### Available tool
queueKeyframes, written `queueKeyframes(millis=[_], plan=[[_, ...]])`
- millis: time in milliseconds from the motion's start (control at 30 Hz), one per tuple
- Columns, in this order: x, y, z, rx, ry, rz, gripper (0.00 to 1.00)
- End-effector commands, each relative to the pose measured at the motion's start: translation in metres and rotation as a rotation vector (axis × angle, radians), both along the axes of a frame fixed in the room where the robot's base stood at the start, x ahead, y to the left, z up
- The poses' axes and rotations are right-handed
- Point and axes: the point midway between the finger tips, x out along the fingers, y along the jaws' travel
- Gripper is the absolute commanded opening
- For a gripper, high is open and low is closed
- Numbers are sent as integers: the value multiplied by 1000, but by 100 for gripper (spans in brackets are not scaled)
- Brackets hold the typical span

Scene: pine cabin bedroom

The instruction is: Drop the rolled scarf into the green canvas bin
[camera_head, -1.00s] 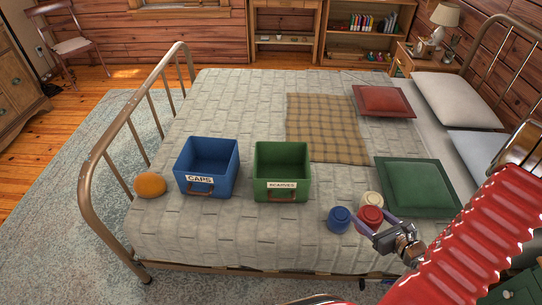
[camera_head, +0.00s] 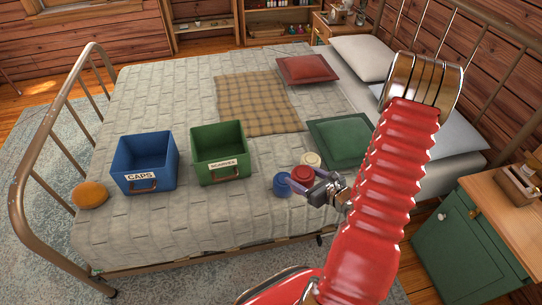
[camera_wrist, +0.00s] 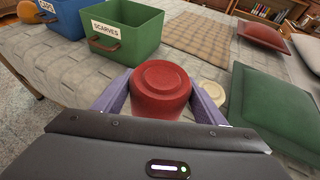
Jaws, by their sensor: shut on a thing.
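The red rolled scarf (camera_head: 302,174) is on the bed, near the front edge, between a blue roll (camera_head: 282,186) and a cream roll (camera_head: 310,159). My gripper (camera_head: 300,176) is shut on the red roll, one purple finger on each side. In the wrist view the red roll (camera_wrist: 160,88) stands upright between the fingers; I cannot tell whether it touches the bed. The green canvas bin (camera_head: 207,174), labelled SCARVES, stands open to the left of the rolls. It also shows in the wrist view (camera_wrist: 140,42), ahead and left of my gripper.
A blue bin (camera_head: 130,182) labelled CAPS stands left of the green bin, with an orange ball-like thing (camera_head: 90,194) beside it. A green cushion (camera_head: 340,140) lies right of the rolls. A plaid blanket (camera_head: 258,102) lies behind. The bedspread between rolls and green bin is clear.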

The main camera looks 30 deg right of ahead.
Motion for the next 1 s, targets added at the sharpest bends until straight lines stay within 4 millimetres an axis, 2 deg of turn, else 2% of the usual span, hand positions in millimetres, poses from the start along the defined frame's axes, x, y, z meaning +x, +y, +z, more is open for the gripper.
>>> queueKeyframes(millis=[267, 600, 900, 1000], plan=[[37, 47, 18, -4, -1, 60, 40], [78, 134, 45, -2, -3, 188, 40], [98, 219, 67, 1, -5, 326, 40], [100, 238, 71, 2, -4, 357, 40]])
